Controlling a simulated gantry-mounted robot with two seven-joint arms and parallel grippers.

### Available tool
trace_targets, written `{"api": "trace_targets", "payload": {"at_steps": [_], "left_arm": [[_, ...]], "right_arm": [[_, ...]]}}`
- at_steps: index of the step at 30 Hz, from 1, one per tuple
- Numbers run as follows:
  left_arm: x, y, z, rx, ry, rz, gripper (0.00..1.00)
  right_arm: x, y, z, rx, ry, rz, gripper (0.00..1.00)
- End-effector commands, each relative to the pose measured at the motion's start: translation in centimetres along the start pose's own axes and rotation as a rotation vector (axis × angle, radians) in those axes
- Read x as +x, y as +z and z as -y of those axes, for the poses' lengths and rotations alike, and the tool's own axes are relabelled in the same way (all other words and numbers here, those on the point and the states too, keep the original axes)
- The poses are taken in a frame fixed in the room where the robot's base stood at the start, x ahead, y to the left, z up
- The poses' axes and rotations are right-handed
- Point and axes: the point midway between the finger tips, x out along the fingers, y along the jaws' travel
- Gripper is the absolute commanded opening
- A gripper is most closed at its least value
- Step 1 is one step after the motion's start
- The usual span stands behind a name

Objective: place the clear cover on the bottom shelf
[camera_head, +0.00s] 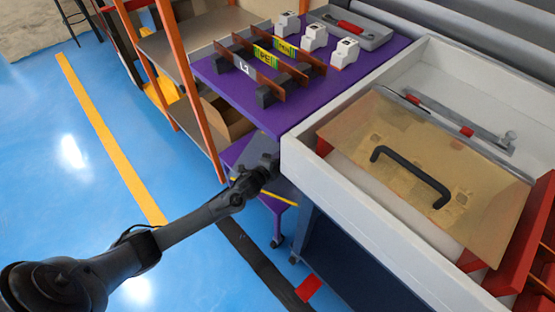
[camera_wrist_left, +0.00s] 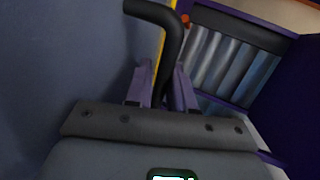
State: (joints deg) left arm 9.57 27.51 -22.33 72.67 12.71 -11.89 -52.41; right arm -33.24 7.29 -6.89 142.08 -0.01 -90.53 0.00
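My left arm reaches in from the lower left. Its gripper (camera_head: 268,165) is at the near side of the purple cart, below the top and by the lower shelf. In the left wrist view, a bent black handle (camera_wrist_left: 168,42) passes between the fingers (camera_wrist_left: 160,88), which look closed on it. A blue-grey sheet (camera_wrist_left: 65,65) beside the handle may be the clear cover; its outline is unclear. A grey patch shows just below the gripper in the head view (camera_head: 285,190). The purple lower shelf (camera_head: 235,152) is partly hidden. My right gripper is not in view.
A tan panel with a black handle (camera_head: 415,172) lies in the white-walled bench (camera_head: 365,215) at right. The purple cart top (camera_head: 290,112) holds bars and several white blocks. An orange-post rack (camera_head: 185,85) stands behind. Blue floor at left is clear.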

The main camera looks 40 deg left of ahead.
Motion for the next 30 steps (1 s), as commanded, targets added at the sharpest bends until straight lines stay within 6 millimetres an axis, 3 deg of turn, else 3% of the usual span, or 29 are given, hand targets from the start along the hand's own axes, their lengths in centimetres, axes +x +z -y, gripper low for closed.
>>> {"api": "trace_targets", "payload": {"at_steps": [1,4,14,20,30], "left_arm": [[0.0,0.0,0.0,0.0,0.0,0.0,0.31],[0.0,0.0,0.0,0.0,0.0,0.0,0.45],[-0.2,0.0,0.5,0.0,0.001,0.0,0.45],[-2.7,0.0,0.6,0.001,0.004,0.0,0.45],[-8.9,0.0,0.7,0.0,0.003,0.0,0.45]], "right_arm": [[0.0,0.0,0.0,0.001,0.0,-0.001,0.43],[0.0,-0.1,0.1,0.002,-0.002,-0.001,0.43],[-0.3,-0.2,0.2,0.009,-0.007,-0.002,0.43],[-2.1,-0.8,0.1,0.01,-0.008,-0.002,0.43],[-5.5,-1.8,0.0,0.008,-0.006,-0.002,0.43]]}}
